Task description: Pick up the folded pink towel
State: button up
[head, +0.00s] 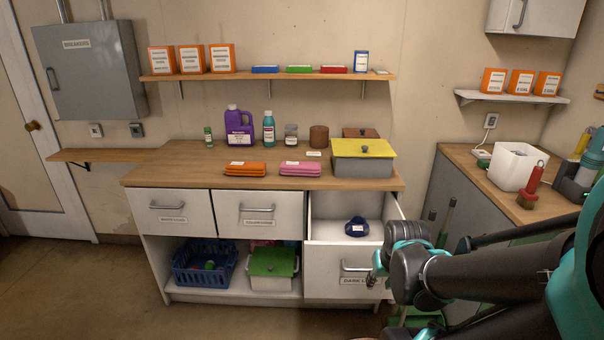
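The folded pink towel (300,169) lies flat on the wooden countertop, with a small white label on it. It sits between a folded orange towel (245,169) on its left and a grey box with a yellow lid (363,158) on its right. My gripper (374,281) is at the lower right, in front of the open right drawer. It is lower than the towel and well apart from it. My arm covers part of the gripper, and its fingers are too small and dark to tell open from shut.
The right drawer (341,258) is pulled out and holds a dark blue item (357,226). Behind the towels stand a purple jug (239,128), a teal bottle (269,130), a jar (291,135) and a brown container (319,137). A shelf (275,77) hangs above. The counter's front left is clear.

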aim_at(291, 168)
jog(key=i+j, duration=0.1)
jog(key=j, duration=0.3)
jog(key=i+j, duration=0.1)
jog(key=j, duration=0.3)
jog(key=i+j, duration=0.1)
jog(key=j, duration=0.3)
jog(key=i+j, duration=0.1)
jog(key=j, duration=0.3)
jog(key=z, duration=0.05)
